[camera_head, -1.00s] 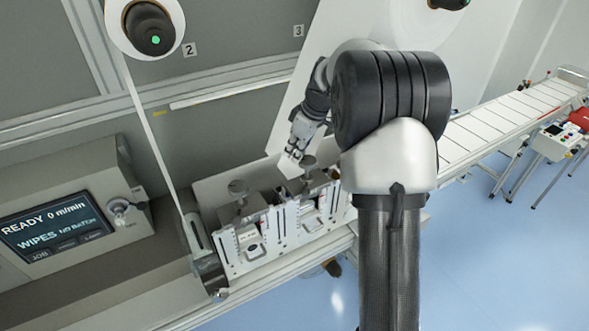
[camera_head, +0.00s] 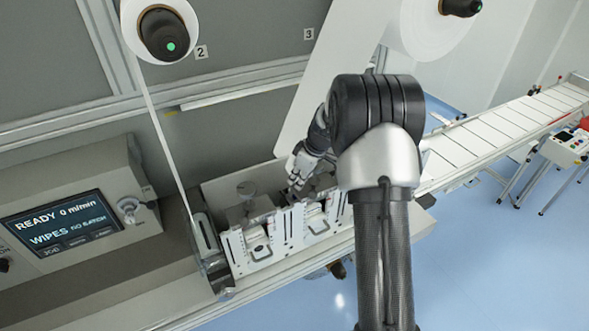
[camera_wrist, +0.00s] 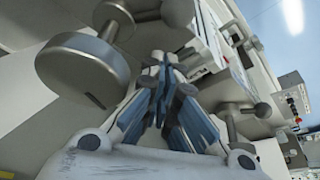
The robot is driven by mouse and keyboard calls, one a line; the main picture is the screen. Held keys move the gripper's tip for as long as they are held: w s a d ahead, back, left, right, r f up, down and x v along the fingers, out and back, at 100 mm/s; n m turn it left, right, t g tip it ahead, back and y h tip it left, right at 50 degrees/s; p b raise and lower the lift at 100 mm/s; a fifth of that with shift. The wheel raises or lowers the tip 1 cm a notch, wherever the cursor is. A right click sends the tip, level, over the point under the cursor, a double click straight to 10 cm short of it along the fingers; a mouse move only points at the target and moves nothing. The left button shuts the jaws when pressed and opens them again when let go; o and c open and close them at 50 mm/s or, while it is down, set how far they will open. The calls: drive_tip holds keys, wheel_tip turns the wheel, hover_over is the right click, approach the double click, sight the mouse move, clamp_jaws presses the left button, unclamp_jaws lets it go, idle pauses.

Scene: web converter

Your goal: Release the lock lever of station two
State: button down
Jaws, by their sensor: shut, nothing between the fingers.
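My gripper (camera_head: 293,192) is shut and empty, low over the row of white station units, between the left unit (camera_head: 259,252) and the right unit (camera_head: 317,226). I cannot tell which part is the lock lever of station two.
A "2" label (camera_head: 201,52) is beside the left roll (camera_head: 160,35), and a "3" label (camera_head: 308,34) is farther right. A white web runs down to a roller (camera_head: 208,250) left of the units. The control panel (camera_head: 62,222) reads READY. A conveyor (camera_head: 500,125) is at right.

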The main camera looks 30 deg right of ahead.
drive_tip(key=shift+s+d, duration=0.3)
drive_tip(key=shift+s, duration=0.2)
drive_tip(key=shift+s+d, duration=0.25)
drive_tip(key=shift+s, duration=0.25)
drive_tip(key=shift+w+f, duration=0.1)
drive_tip(key=shift+f+n+b, duration=0.1)
drive_tip(key=shift+n+b, duration=0.2)
drive_tip(key=shift+b, duration=0.1)
